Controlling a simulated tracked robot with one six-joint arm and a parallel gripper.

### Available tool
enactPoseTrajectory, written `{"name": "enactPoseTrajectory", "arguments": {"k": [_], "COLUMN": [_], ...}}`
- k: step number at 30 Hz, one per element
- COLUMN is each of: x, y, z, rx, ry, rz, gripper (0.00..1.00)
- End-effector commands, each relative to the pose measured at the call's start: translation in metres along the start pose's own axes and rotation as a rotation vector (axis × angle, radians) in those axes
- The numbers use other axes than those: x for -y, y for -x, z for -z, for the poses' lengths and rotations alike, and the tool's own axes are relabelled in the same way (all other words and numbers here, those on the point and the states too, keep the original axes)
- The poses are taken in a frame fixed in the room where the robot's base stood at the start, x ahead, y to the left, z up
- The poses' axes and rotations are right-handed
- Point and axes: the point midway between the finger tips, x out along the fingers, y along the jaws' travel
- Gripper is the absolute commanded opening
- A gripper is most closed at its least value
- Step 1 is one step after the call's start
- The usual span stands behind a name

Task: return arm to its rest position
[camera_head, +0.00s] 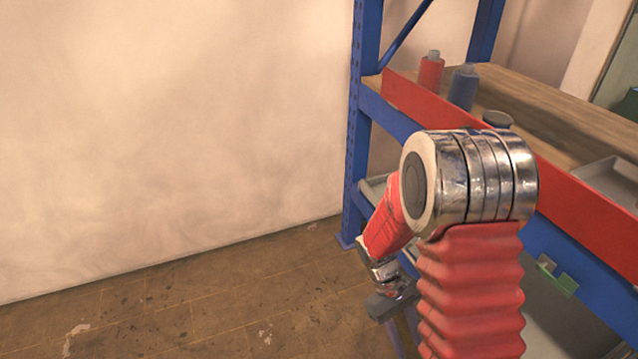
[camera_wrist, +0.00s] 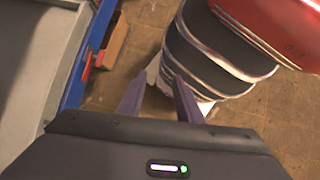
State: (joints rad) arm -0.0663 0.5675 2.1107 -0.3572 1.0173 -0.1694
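My arm, with its red ribbed sleeve and silver joint, rises at the lower right of the head view and bends down at the far side. My gripper (camera_head: 398,325) hangs low in front of the shelf rack, partly hidden behind my arm. In the wrist view the two dark fingers of my gripper (camera_wrist: 159,88) stand apart with a gap between them. Nothing is held between them. Behind the fingers is a dark, silver-ringed body with a red part above it, and the brown floor.
A blue-framed rack (camera_head: 362,130) with a red front board (camera_head: 590,205) stands close at the right. A red bottle (camera_head: 431,72), a blue bottle (camera_head: 463,88) and a grey tray (camera_head: 612,178) are on its wooden shelf. The floor (camera_head: 190,315) at left is clear up to the wall.

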Motion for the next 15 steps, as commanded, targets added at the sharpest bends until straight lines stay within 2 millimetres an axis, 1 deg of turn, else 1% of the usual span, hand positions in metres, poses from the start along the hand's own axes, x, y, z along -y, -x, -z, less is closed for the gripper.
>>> {"name": "enactPoseTrajectory", "arguments": {"k": [1,3,15], "x": [0.001,0.004,0.021], "y": [0.01,0.02,0.076], "z": [-0.004,-0.009,-0.041], "rx": [-0.029,-0.064,-0.26], "ry": [-0.027,-0.064,-0.246], "rz": [0.004,0.014,0.068], "gripper": [0.33,0.33,0.33]}}
